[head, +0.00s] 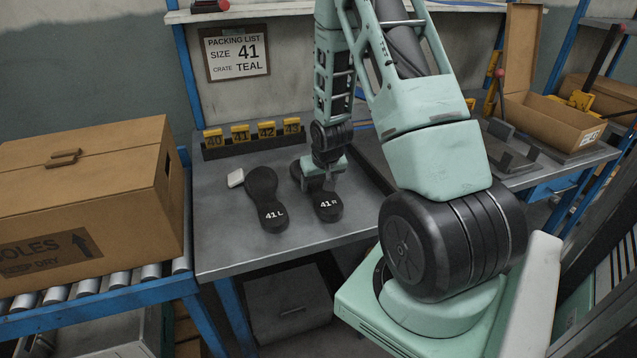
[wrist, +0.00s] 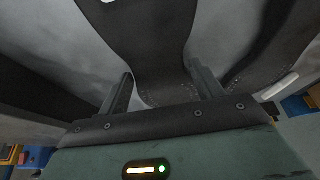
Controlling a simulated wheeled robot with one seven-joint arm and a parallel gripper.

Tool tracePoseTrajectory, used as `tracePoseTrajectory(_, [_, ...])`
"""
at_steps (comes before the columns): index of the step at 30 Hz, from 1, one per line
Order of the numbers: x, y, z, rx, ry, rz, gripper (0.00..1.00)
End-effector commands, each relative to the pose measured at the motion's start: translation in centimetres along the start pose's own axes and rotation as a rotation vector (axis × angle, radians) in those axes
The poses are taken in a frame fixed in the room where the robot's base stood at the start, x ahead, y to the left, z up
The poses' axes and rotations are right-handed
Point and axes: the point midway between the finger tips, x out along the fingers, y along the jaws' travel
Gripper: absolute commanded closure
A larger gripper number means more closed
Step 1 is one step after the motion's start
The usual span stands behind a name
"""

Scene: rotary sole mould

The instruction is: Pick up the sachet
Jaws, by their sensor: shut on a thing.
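The sachet (head: 236,178) is a small white packet lying on the grey bench, left of the heel end of the black sole marked 41 L (head: 262,185). It also shows as a pale strip at the right of the wrist view (wrist: 279,88). My gripper (head: 318,180) is away to the right of the sachet, shut on the black sole marked 41 R (head: 327,207). In the wrist view the fingers stand on both sides of that sole (wrist: 150,45). I cannot tell whether this sole is lifted off the bench.
A rack with yellow number tags (head: 240,133) stands at the bench's back edge. A large cardboard box (head: 85,190) stands on a roller conveyor at left. An open carton (head: 550,118) is at right. The bench's front left (head: 225,245) is clear.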

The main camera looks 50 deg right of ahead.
Motion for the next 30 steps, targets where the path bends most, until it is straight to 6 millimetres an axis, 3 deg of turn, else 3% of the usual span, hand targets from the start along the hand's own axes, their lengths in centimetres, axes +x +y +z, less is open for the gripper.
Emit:
tracePoseTrajectory(13, [0.9,0.0,0.3,0.000,0.001,0.000,0.62])
tracePoseTrajectory(14, [0.8,0.0,0.3,0.000,0.001,0.000,0.29])
tracePoseTrajectory(16, [0.8,0.0,0.3,0.000,0.001,0.000,0.12])
tracePoseTrajectory(25, [0.6,0.0,0.2,0.000,0.001,0.000,0.12])
tracePoseTrajectory(30, [-0.7,0.0,0.1,0.001,0.004,0.000,0.12])
